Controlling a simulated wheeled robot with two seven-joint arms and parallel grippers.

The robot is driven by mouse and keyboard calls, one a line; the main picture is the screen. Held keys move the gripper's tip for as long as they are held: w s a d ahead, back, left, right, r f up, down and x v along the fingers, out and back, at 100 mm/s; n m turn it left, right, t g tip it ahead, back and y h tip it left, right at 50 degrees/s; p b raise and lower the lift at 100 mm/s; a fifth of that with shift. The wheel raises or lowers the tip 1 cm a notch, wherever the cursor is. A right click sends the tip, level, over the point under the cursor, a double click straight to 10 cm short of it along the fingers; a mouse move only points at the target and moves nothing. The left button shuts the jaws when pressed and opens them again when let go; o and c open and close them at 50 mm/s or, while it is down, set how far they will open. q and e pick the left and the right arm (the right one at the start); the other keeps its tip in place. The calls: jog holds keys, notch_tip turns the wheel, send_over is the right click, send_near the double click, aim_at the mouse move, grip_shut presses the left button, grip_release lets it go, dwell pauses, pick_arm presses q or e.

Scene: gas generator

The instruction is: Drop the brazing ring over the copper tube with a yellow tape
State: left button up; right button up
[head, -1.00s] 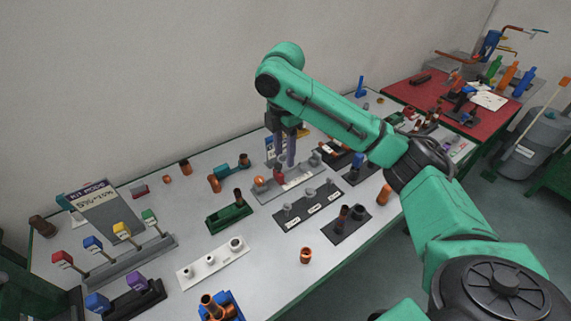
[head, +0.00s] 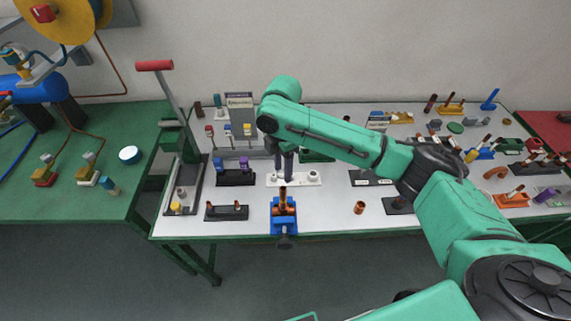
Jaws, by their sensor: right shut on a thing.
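My right gripper (head: 283,172) reaches in from the right and points down over the white strip with grey pegs (head: 308,180), just behind the blue vise (head: 285,216). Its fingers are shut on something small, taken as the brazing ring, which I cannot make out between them. A copper tube (head: 283,199) stands upright in the blue vise, in front of the gripper and apart from it. I cannot make out yellow tape on it. Yellow-topped tubes (head: 480,146) stand in a blue holder at the far right. My left gripper is not in view.
A red-handled lever press (head: 181,130) stands at the left. Dark holders (head: 228,213) and a purple-and-blue block holder (head: 235,178) lie near it. A loose copper fitting (head: 359,208) sits right of the vise. Bare grey tabletop (head: 328,212) lies between vise and fitting.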

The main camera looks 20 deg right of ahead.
aim_at(283, 188)
jog(key=shift+w, duration=0.15)
jog(key=shift+r, duration=0.1)
jog(key=shift+r+p, duration=0.2)
jog(key=shift+p, duration=0.55)
jog(key=f, duration=0.1)
jog(key=f+b, duration=0.1)
jog(key=f, duration=0.1)
jog(key=f+b, duration=0.1)
jog(key=shift+s+f, duration=0.35)
jog(key=shift+s, duration=0.05)
jog(key=shift+w+f, duration=0.1)
jog(key=shift+f, duration=0.25)
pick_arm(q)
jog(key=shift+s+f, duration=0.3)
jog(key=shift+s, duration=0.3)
pick_arm(e)
jog(key=shift+a+r, duration=0.1)
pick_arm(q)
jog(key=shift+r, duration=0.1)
